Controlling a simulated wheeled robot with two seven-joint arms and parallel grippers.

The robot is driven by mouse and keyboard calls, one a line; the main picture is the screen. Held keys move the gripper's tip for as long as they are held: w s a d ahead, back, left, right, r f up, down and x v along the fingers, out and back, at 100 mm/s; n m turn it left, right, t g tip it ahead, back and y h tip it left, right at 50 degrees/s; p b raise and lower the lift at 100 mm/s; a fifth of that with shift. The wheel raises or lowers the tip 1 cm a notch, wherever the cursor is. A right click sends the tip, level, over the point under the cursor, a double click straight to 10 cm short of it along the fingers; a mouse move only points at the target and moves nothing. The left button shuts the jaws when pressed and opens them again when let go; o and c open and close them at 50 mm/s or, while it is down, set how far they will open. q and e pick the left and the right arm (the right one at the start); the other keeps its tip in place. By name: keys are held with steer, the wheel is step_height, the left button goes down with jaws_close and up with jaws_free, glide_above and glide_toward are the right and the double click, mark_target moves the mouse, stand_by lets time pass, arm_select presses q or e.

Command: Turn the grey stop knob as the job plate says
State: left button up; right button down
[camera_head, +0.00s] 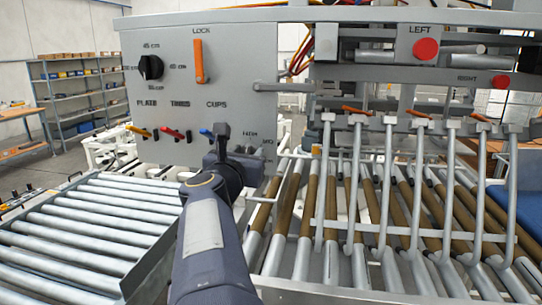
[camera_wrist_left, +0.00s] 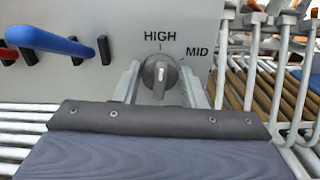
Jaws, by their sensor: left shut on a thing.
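The grey stop knob (camera_wrist_left: 160,70) sits on the grey panel (camera_wrist_left: 95,85) in the left wrist view. HIGH is printed above it and MID at its upper right. Its raised bar stands about upright, with a pale mark on it; I cannot tell which end is the pointer. My left gripper (camera_wrist_left: 160,88) is shut on the knob, one finger on each side. In the head view my left gripper (camera_head: 222,150) is at the panel's lower right and hides the knob. I cannot make out a job plate. My right gripper is not in view.
A blue lever (camera_wrist_left: 48,40) is close left of the gripper, with a red lever (camera_head: 174,133) and yellow lever (camera_head: 139,131) further left. An orange LOCK handle (camera_head: 199,61) and black dial (camera_head: 150,67) are above. Grey hooked bars (camera_head: 357,185) stand close on the right.

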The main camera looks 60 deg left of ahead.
arm_select(q)
steer(key=shift+w+d+f+m+b, duration=0.1)
steer(key=shift+m+b, duration=0.7)
steer(key=shift+m, duration=1.9)
steer(key=shift+d+m+b, duration=0.1)
steer(key=shift+m+b, duration=0.65)
steer(key=shift+m, duration=1.95)
steer(key=o, duration=1)
steer(key=shift+c, duration=0.2)
